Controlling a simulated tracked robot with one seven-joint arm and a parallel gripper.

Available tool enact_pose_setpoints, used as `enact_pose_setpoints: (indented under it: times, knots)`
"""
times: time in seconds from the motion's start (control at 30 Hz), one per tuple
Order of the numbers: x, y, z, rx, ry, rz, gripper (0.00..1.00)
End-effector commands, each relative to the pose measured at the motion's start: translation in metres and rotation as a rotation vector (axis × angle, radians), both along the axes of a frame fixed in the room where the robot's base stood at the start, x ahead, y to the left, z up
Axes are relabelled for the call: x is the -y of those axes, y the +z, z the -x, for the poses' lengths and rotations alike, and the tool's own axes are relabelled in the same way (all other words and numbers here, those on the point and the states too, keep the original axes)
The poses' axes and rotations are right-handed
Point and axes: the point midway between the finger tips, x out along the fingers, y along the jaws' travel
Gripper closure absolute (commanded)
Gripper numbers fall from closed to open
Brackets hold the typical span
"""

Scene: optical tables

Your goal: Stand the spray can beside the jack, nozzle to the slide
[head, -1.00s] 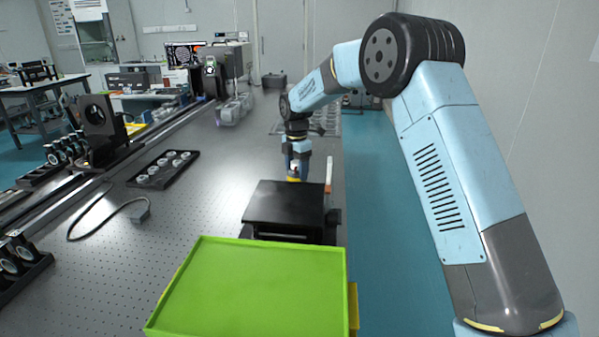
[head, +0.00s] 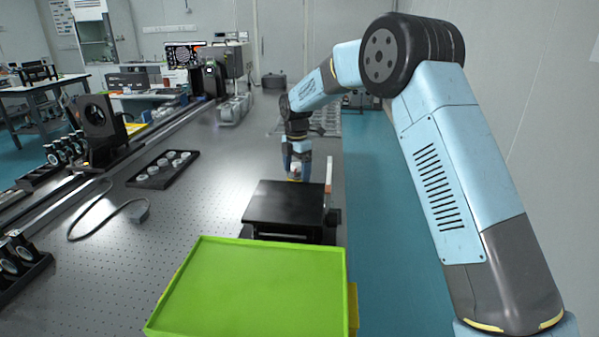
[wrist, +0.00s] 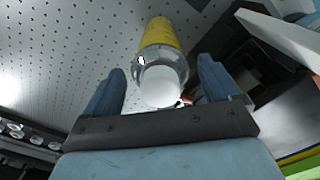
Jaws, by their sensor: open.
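The spray can (wrist: 160,62) has a yellow body and a pale, rounded top end. It shows nearly end-on in the wrist view, its top toward the camera. My gripper (wrist: 161,72) is open, one blue finger on each side of the can's top, with gaps visible. In the head view my gripper (head: 297,162) is low over the table behind the jack (head: 285,203), a black flat-topped stand; the can (head: 294,174) shows only as a small patch. A small red bit shows by the right finger. I cannot make out the nozzle's direction.
A green tray (head: 250,290) stands in front of the jack. A long dark rail (head: 75,208) runs along the left, with a black holder of round parts (head: 163,170) near it. A cable (head: 105,212) lies on the perforated table. The table's right edge is close to the jack.

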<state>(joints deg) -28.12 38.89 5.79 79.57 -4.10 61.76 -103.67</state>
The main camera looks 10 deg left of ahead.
Motion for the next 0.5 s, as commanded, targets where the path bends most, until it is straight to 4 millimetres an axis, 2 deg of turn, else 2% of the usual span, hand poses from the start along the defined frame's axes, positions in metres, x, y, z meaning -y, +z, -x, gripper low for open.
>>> enact_pose_setpoints:
  times: [0.5]
  knots:
    - [0.000,0.090,0.000,0.002,0.000,-0.001,0.10]
